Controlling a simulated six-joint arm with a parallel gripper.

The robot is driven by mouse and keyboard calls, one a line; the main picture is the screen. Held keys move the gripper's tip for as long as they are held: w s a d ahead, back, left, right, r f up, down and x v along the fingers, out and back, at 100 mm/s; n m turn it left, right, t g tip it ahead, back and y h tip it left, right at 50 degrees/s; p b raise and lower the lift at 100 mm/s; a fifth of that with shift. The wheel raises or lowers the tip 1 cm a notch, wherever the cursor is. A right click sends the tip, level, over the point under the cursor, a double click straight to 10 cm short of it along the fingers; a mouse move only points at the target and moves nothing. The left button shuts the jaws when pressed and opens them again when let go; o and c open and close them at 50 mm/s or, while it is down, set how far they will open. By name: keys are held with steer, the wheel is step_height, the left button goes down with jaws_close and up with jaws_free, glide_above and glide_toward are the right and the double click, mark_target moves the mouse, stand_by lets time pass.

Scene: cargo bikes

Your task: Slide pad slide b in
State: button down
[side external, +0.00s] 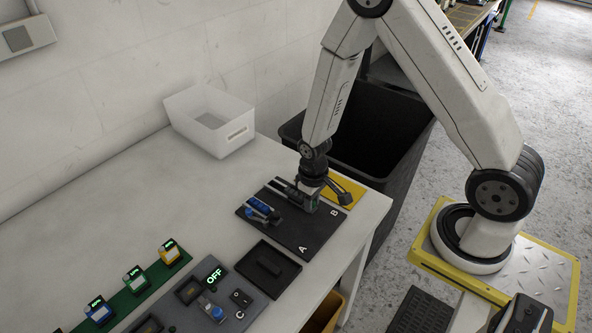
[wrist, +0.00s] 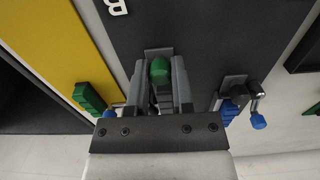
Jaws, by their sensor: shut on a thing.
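The dark board (side external: 300,235) carries the letters A and B. My gripper (side external: 308,200) is down at the B side of the board. In the wrist view, my gripper (wrist: 160,85) is shut on a green-ended piece (wrist: 160,70), likely pad slide b, between its two grey fingers. How far that piece sits in its track is hidden by the gripper. A blue-topped piece (side external: 262,208) sits on the A side of the board, apart from my gripper.
A yellow plate (side external: 345,191) lies beside the board's B side. A dark tray (side external: 268,267) and a panel lit OFF (side external: 213,275) lie nearer the camera. A white bin (side external: 208,120) stands at the back. A large black bin (side external: 385,140) stands beyond the table edge.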

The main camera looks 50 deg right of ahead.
steer(key=shift+w, duration=2.35)
steer(key=c, duration=0.6)
jaws_free()
steer(key=shift+c, duration=0.2)
steer(key=shift+r, duration=0.1)
steer(key=shift+r, duration=2.15)
steer(key=shift+s, duration=0.1)
steer(key=s+r, duration=0.3)
steer(key=s, duration=0.3)
